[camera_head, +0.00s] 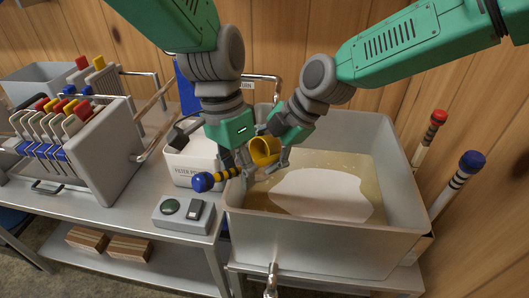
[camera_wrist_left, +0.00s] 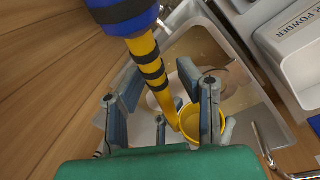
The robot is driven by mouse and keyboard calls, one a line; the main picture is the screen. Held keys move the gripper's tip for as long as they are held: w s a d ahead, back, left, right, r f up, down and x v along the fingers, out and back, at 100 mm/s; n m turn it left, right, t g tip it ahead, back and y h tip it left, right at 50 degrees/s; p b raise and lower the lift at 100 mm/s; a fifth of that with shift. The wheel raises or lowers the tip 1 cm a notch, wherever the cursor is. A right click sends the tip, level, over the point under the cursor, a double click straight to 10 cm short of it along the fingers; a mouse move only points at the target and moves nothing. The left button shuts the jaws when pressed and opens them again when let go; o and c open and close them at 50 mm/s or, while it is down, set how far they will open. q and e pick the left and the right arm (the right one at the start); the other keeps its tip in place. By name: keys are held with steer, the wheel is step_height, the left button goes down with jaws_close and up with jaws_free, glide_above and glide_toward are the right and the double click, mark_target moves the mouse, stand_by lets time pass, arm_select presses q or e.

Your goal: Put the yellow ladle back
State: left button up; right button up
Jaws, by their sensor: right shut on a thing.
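The yellow ladle (camera_head: 265,150) has a round yellow cup, a black-banded handle and a blue end knob. It is held over the left side of the syrup pan (camera_head: 405,185), with the knob pointing left past the pan's rim. My right gripper (camera_head: 277,163) is shut on the ladle near its cup; its fingers are partly hidden. My left gripper (camera_head: 238,172) is at the handle, left of the cup. In the left wrist view, the left fingers (camera_wrist_left: 162,100) are apart, with the ladle's handle (camera_wrist_left: 150,72) passing between them in the picture; contact is unclear.
A white filter powder bin (camera_head: 190,165) and a switch box (camera_head: 185,212) stand left of the pan. A grey filter press (camera_head: 105,165) with several coloured handles is farther left. Red-topped (camera_head: 438,117) and blue-topped (camera_head: 470,162) rods stand at the pan's right. A tap (camera_head: 271,280) is in front.

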steer(key=c, duration=0.5)
arm_select(q)
step_height(320, 180, up, 11)
steer(key=w+a, duration=0.1)
steer(key=a, duration=0.1)
arm_select(e)
steer(key=shift+o, duration=0.2)
arm_select(q)
steer(key=s+a+f+n, duration=0.1)
steer(key=a+f, duration=0.2)
steer(key=f, duration=0.5)
steer(key=s+a+f+n+t, duration=0.1)
steer(key=a+f+n, duration=0.1)
steer(key=f, duration=0.6)
steer(key=s+a+f+n, duration=0.1)
steer(key=a+f, duration=0.2)
steer(key=f, duration=0.6)
steer(key=s+a+f+n, duration=0.1)
steer(key=s+a+f, duration=0.2)
steer(key=s, duration=0.3)
steer(key=s+a+f+n+y, duration=0.1)
steer(key=s+a+f, duration=0.3)
steer(key=s+f, duration=0.2)
steer(key=s+a+f+n+t, duration=0.1)
steer(key=s+a+f, duration=0.2)
steer(key=s+f, duration=0.2)
steer(key=s, duration=0.3)
steer(key=shift+s+a+y, duration=0.15)
steer(key=shift+a+y, duration=0.1)
steer(key=shift+y, duration=0.05)
